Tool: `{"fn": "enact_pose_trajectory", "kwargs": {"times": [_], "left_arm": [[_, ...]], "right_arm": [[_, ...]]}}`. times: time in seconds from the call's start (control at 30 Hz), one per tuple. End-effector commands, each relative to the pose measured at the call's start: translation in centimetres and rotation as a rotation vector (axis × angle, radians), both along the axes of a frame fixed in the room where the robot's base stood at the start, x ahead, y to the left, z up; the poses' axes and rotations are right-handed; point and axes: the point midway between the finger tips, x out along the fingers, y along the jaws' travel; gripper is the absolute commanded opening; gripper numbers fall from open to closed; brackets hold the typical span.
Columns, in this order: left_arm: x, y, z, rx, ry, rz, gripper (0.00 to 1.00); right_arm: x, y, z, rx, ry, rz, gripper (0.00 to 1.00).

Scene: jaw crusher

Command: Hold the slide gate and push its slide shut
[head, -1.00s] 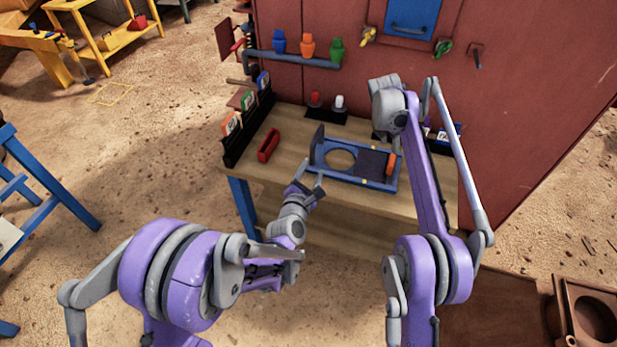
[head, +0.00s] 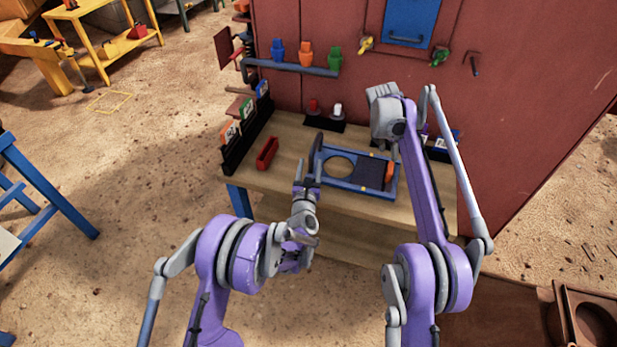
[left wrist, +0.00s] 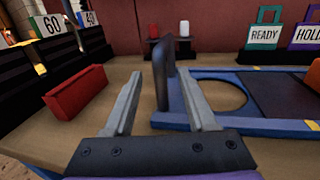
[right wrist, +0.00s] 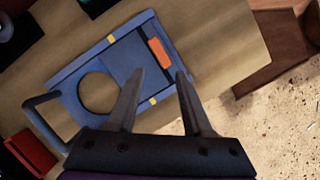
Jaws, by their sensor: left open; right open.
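The slide gate is a blue frame (head: 345,184) lying flat on the bench, with its round opening (head: 338,166) uncovered. The dark slide (head: 369,174) sits at the right end with its orange tab (head: 390,171). A dark upright handle (left wrist: 163,88) stands at the frame's left end. My left gripper (head: 308,168) is open at that end; in the left wrist view its fingers (left wrist: 160,75) show on either side of the handle, without visible grip. My right gripper (right wrist: 160,72) is open above the slide end, its fingertips appearing just below the orange tab (right wrist: 160,52).
A red block-shaped holder (head: 267,153) lies left of the gate. A black rack of number cards (head: 245,132) lines the bench's left edge. Red and white knobs (left wrist: 184,29) stand on a black base behind the gate. The bench front (head: 270,200) is bare.

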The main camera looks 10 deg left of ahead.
Motion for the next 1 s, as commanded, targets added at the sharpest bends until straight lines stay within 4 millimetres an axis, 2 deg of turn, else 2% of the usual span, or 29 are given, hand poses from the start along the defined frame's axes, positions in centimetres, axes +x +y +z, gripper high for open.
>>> {"fn": "enact_pose_trajectory", "kwargs": {"times": [0.1,0.2,0.57,0.9,1.0], "left_arm": [[1.6,0.1,0.0,0.000,0.000,0.000,0.57],[2.4,0.1,0.0,0.001,0.001,-0.001,0.57],[2.9,0.1,0.0,0.001,0.001,-0.001,0.57],[2.9,0.1,0.0,0.001,0.001,-0.001,0.00],[2.9,0.1,0.0,0.001,0.001,-0.001,0.00]], "right_arm": [[0.0,0.0,0.0,0.000,0.000,0.000,0.50],[0.0,0.0,0.0,0.000,0.000,0.000,0.50],[0.0,0.0,0.0,0.000,0.000,0.000,0.50],[0.0,0.0,0.0,0.000,0.000,0.000,0.50],[0.0,0.0,0.0,0.000,0.000,0.000,0.50]]}}
